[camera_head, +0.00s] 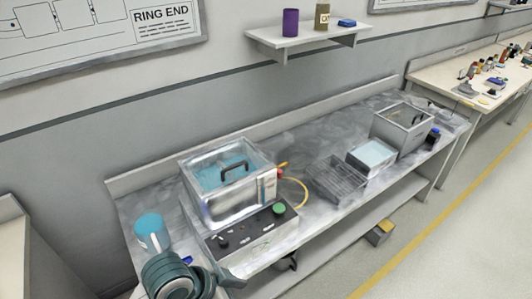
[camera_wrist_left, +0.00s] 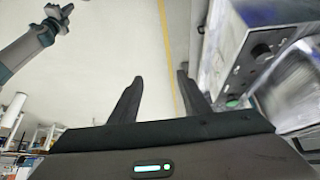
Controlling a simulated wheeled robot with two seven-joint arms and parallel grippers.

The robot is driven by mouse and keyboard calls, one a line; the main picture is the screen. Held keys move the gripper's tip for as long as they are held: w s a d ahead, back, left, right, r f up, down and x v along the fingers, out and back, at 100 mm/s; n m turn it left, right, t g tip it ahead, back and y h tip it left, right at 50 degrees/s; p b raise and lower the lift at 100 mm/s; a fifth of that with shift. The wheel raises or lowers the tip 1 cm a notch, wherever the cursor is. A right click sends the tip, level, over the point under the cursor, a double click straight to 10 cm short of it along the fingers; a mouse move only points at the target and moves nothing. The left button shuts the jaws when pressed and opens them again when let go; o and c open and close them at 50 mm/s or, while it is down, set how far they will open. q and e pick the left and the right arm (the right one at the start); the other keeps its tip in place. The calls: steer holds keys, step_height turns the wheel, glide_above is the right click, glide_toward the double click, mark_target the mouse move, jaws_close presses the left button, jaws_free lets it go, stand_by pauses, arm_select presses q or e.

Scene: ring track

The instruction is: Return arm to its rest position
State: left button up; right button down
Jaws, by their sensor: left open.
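My left arm (camera_head: 175,274) shows at the bottom left of the head view, bent in front of the bench's near left end. My left gripper (camera_wrist_left: 160,76) is open and empty in the left wrist view, its two dark fingers apart over bare floor. The machine with the knobbed panel (camera_wrist_left: 262,52) stands close to its right, not between the fingers. Another arm, seemingly my right one, shows at the upper left of the wrist view with its gripper (camera_wrist_left: 58,13) small at the end; its finger gap is unclear.
The grey bench (camera_head: 325,150) carries a clear-lidded water bath (camera_head: 222,178), a control panel (camera_head: 255,232), a wire rack (camera_head: 338,180), a tray (camera_head: 371,157) and a metal box (camera_head: 403,127). A teal-topped cylinder (camera_head: 152,232) stands near my left arm.

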arm_select(q)
steer(key=s+a+f+n+y, duration=0.3)
steer(key=s+a+f+n, duration=0.3)
steer(key=a, duration=0.3)
steer(key=s+a+f+n+y, duration=0.2)
steer(key=s+a+f+n, duration=0.1)
steer(key=s+a+f, duration=0.45)
step_height(320, 180, down, 30)
steer(key=s+f+g+b, duration=0.1)
steer(key=s+b, duration=0.1)
steer(key=b, duration=0.2)
steer(key=s+a+f+g+b, duration=0.1)
steer(key=s+a+f, duration=0.3)
steer(key=s+f, duration=1.3)
step_height(320, 180, down, 2)
steer(key=shift+s+f+y+b, duration=0.25)
steer(key=shift+s+y+b, duration=0.05)
steer(key=shift+b, duration=0.55)
